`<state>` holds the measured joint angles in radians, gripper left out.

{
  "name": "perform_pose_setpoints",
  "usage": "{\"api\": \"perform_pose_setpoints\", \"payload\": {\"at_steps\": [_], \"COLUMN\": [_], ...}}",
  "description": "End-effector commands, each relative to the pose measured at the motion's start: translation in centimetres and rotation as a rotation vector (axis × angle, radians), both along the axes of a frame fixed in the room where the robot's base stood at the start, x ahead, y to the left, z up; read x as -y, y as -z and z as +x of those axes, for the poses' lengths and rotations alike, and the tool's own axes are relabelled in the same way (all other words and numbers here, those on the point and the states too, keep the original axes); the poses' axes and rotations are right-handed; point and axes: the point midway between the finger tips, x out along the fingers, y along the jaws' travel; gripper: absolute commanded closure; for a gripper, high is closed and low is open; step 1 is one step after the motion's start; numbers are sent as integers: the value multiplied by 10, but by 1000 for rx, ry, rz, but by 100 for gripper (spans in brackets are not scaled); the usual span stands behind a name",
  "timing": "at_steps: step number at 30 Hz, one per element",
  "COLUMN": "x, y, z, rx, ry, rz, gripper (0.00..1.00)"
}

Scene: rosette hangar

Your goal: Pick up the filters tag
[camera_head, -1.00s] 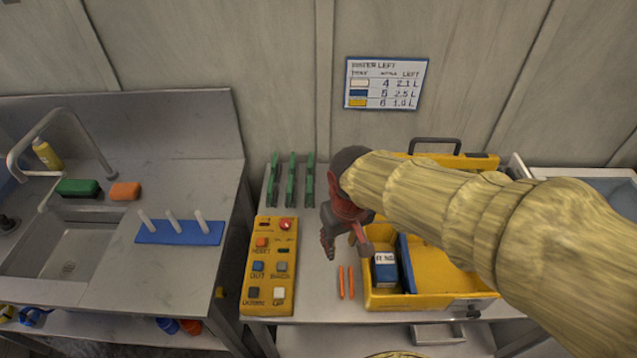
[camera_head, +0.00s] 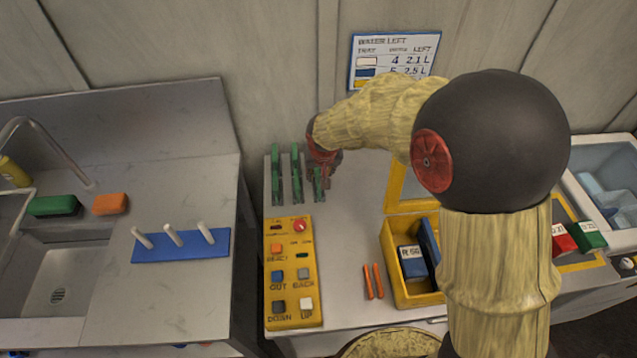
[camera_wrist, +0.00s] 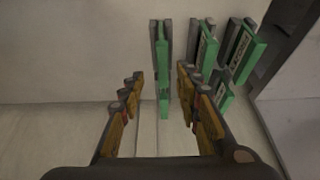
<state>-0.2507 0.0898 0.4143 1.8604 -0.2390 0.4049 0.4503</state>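Several upright green tags (camera_head: 275,172) stand in dark holders in a row at the back left of the worktable. The middle one (camera_head: 295,172) is beside the rightmost one (camera_head: 319,184), which my gripper (camera_head: 322,170) partly covers. In the wrist view my gripper (camera_wrist: 163,98) is open, with one green tag (camera_wrist: 164,78) between its spread fingers and no contact that I can see. Two other green tags with pale labels (camera_wrist: 208,50) (camera_wrist: 243,54) stand to the right. Their writing is too small to read, so I cannot tell which is the filters tag.
A yellow button panel (camera_head: 292,270) lies in front of the tags. Two orange sticks (camera_head: 373,281) and an open yellow case (camera_head: 392,262) with a blue block (camera_head: 411,262) are to the right. A sink counter (camera_head: 185,270) stands at left, across a gap.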

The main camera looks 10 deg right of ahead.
Motion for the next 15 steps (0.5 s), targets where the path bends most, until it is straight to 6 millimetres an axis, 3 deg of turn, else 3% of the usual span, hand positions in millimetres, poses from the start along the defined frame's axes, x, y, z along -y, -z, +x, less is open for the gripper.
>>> {"api": "perform_pose_setpoints", "payload": {"at_steps": [10, 15], "x": [-5, -5], "y": [41, 48], "z": [12, 17], "rx": [-3, 0], "ry": [-1, -1], "rz": [-1, 0], "gripper": [67, 67]}}
